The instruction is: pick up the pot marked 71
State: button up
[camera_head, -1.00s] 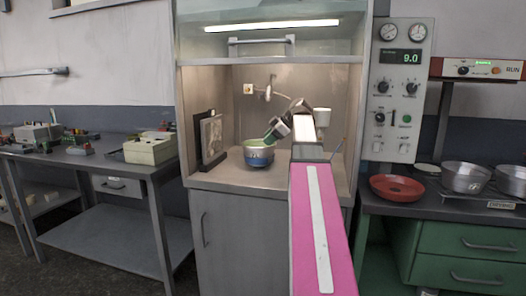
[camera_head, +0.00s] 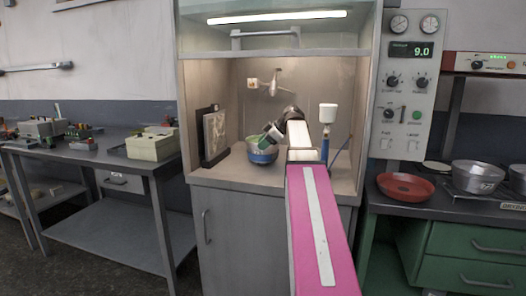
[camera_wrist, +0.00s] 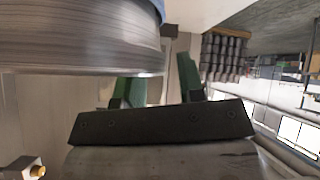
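A metal pot with a blue band (camera_head: 262,156) stands on the floor of the lit hood. I cannot read a number on it. In the wrist view a large metal vessel wall (camera_wrist: 80,35) fills the upper left, very close to the camera. My gripper (camera_head: 262,141) reaches down from the right to the pot's rim and hides part of it. Its two green fingers also show in the wrist view (camera_wrist: 158,88), apart with a gap between them. Their tips are partly hidden by the vessel, so contact is unclear.
A dark framed panel (camera_head: 215,136) stands left of the pot. A white-topped blue stand (camera_head: 327,115) is close to the right of my arm. On the right counter are a red pan (camera_head: 405,186) and a metal pot (camera_head: 477,176) with unreadable digits. The raised sash (camera_head: 270,54) spans above.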

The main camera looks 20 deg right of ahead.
jog(key=shift+w+a+f, duration=0.1)
jog(key=shift+a+f, duration=0.05)
jog(key=shift+a, duration=0.05)
grip_shut()
